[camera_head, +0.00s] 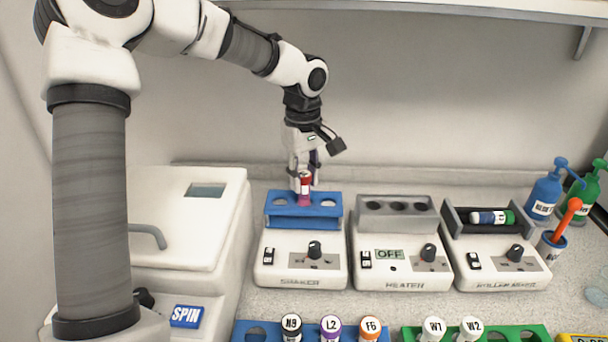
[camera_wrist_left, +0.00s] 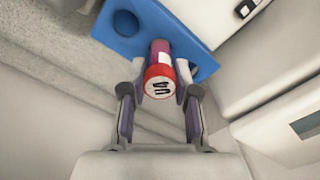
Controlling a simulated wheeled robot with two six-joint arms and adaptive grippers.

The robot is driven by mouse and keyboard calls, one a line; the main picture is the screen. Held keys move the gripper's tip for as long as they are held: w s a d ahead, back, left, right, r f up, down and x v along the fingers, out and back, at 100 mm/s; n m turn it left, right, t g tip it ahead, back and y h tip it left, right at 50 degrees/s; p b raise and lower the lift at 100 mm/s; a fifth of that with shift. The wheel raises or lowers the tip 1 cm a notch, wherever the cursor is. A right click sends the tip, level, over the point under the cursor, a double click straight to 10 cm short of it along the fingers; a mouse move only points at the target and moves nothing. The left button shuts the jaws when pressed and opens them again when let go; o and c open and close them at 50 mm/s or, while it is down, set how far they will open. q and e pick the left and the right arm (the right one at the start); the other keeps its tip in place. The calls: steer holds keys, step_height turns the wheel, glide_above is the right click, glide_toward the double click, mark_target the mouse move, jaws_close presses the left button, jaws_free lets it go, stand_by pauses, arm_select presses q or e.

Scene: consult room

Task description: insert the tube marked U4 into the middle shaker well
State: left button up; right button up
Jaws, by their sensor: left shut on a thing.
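A red-capped tube (camera_head: 304,179) with a pinkish body is held upright in my left gripper (camera_head: 304,170), over the middle of the blue shaker block (camera_head: 303,223). In the left wrist view the gripper (camera_wrist_left: 161,90) is shut around the tube just below its red cap (camera_wrist_left: 159,88). The dark mark on the cap is too blurred to read. The tube's lower end covers the middle well; I cannot tell whether its tip is inside. The outer wells on both sides look empty. My right gripper is out of view.
A heater (camera_head: 402,275) with a grey block stands right of the shaker (camera_head: 300,266). Beyond it is a roller mixer (camera_head: 497,270) holding a green-capped tube (camera_head: 492,217). A centrifuge (camera_head: 180,220) stands at left. Racks with several capped tubes (camera_head: 331,327) line the front.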

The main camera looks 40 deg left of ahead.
arm_select(q)
steer(key=shift+f+b, duration=0.5)
steer(key=shift+f, duration=0.35)
steer(key=o, duration=1.1)
steer(key=shift+r, duration=0.15)
